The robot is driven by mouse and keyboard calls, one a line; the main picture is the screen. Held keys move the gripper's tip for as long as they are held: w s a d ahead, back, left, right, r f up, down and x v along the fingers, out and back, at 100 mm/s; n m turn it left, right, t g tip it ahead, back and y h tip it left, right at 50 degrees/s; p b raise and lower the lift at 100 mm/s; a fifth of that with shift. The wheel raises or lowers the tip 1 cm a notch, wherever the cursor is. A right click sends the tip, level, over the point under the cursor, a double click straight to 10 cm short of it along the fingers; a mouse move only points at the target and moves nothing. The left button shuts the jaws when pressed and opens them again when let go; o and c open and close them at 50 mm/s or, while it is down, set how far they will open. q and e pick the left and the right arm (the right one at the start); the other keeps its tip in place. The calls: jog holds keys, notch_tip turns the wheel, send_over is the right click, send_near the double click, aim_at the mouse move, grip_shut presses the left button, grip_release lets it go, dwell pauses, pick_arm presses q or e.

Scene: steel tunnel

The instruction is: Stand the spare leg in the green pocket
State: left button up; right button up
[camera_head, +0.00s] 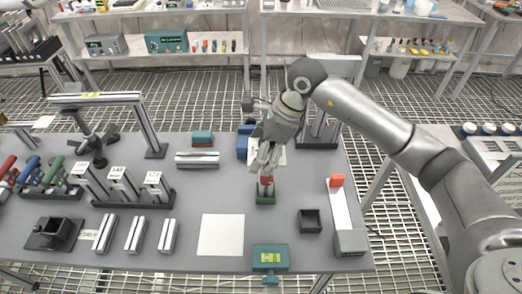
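A green pocket block (265,199) sits on the grey table right of centre. A short upright piece with a red upper part (266,180), which looks like the spare leg, stands over it. Its lower end meets the block, but I cannot tell how deep it sits. My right gripper (264,167) points down from above, with its fingertips at the top of the red piece. The fingers and wrist hide the top of the piece, so whether they grip it is unclear. My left gripper is not in view.
Silver bars (135,234) lie front left, by a labelled rack (122,188). A pale square sheet (221,235) lies left of the pocket. A small black tray (310,220), a teal box (270,257) and an orange-tipped fixture (341,210) stand nearby. An upright frame (146,130) rises behind left.

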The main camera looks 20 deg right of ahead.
jog(key=shift+f+b, duration=0.4)
jog(key=o, duration=1.6)
jog(key=shift+r, duration=0.1)
jog(key=shift+o, duration=1.2)
jog(key=v, duration=1.2)
